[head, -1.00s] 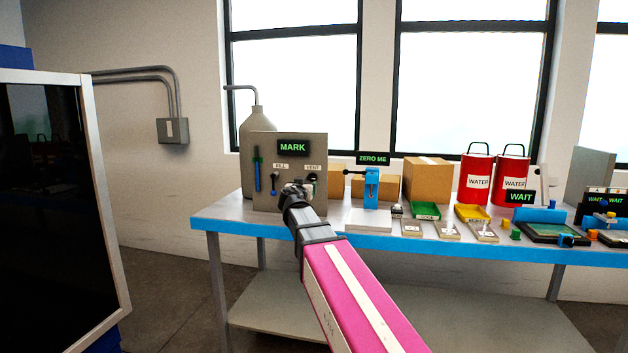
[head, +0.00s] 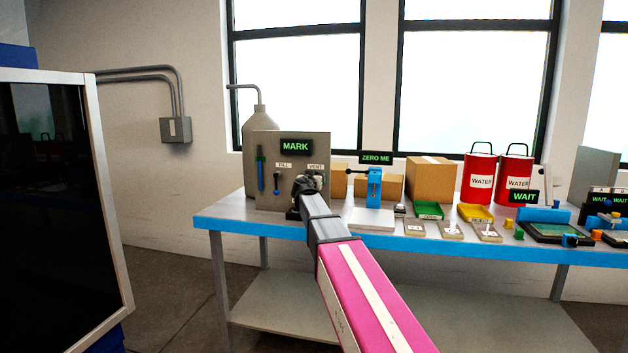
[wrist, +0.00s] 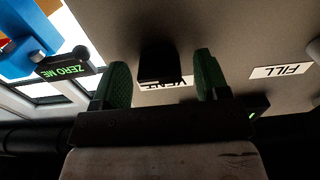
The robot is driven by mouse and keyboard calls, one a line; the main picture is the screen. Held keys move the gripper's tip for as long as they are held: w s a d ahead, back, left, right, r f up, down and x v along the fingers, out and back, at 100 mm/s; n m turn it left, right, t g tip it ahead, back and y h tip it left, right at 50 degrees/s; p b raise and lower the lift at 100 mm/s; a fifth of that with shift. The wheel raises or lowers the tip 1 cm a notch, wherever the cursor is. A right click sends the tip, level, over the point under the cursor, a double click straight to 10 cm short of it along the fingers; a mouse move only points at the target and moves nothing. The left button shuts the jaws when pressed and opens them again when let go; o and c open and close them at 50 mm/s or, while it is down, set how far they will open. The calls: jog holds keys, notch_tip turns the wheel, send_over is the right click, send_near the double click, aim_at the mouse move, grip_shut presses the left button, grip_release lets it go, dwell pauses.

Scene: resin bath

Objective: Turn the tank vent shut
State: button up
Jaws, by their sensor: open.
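The vent's dark handle (wrist: 160,62) sticks out from the grey tank panel (wrist: 225,30) in the wrist view, where the picture is upside down. It lies between the two green fingertips of my gripper (wrist: 162,78), with a gap visible on both sides. The VENT label (wrist: 180,84) is partly covered by the handle and gripper. In the head view my gripper (head: 308,187) is at the right part of the panel (head: 266,150), just below the VENT label (head: 316,167). There it hides most of the vent handle, so its turn angle is unclear.
The FILL handle (head: 277,184) and a blue gauge (head: 261,170) are to the left on the panel. A blue fixture (head: 374,188) under the ZERO ME sign (head: 376,158) stands close on the right. The bench front (head: 350,238) runs below my arm.

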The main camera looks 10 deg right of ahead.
jog(key=c, duration=0.9)
jog(key=shift+n, duration=8.9)
